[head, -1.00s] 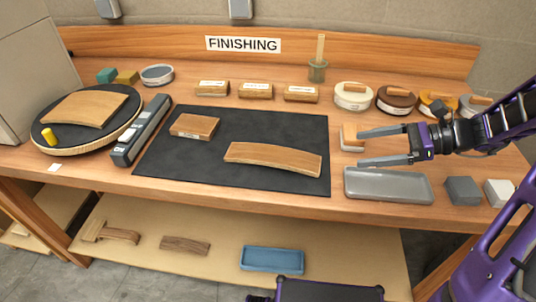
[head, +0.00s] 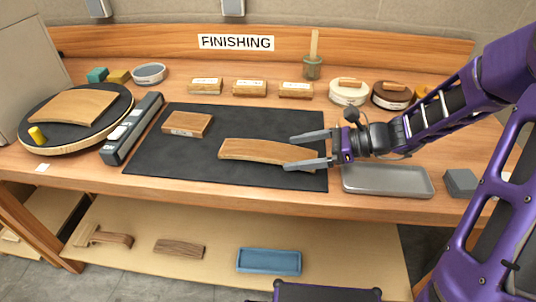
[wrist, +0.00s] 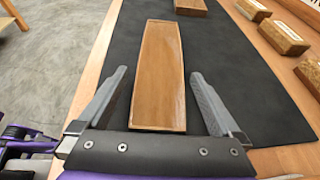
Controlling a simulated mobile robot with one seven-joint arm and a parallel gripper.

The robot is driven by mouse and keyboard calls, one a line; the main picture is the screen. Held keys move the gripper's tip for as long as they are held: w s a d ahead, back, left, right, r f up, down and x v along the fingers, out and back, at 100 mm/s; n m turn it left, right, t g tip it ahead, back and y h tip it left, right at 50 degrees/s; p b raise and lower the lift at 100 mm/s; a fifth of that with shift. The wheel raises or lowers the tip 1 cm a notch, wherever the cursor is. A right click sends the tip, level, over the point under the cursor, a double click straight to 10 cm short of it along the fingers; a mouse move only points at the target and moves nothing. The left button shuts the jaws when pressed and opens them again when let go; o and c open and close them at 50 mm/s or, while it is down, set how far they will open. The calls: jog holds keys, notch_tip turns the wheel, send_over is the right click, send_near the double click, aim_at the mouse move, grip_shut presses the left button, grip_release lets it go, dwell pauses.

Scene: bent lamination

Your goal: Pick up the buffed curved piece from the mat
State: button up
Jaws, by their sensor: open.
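The curved wooden piece (head: 255,150) lies on the dark mat (head: 215,179), near its right front. In the wrist view the curved piece (wrist: 159,80) runs lengthwise away from me, between the two fingers. My gripper (head: 308,151) is open at the right end of the piece, with one finger on either side of that end in the picture. The wrist view shows my gripper (wrist: 157,100) with gaps between each finger and the wood. I cannot tell the exact height of the fingers above the mat. Another curved piece (head: 72,106) lies on the round turntable at the left.
A wooden block (head: 187,124) lies on the mat behind the piece. A grey tray (head: 388,180) sits right of the mat. Several labelled blocks (head: 249,87) and round tins (head: 349,92) line the back. A long grey tool (head: 131,128) borders the mat's left.

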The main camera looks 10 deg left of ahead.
jog(key=shift+x, duration=0.95)
jog(key=shift+d, duration=0.1)
jog(key=shift+c, duration=0.2)
jog(key=c, duration=1.3)
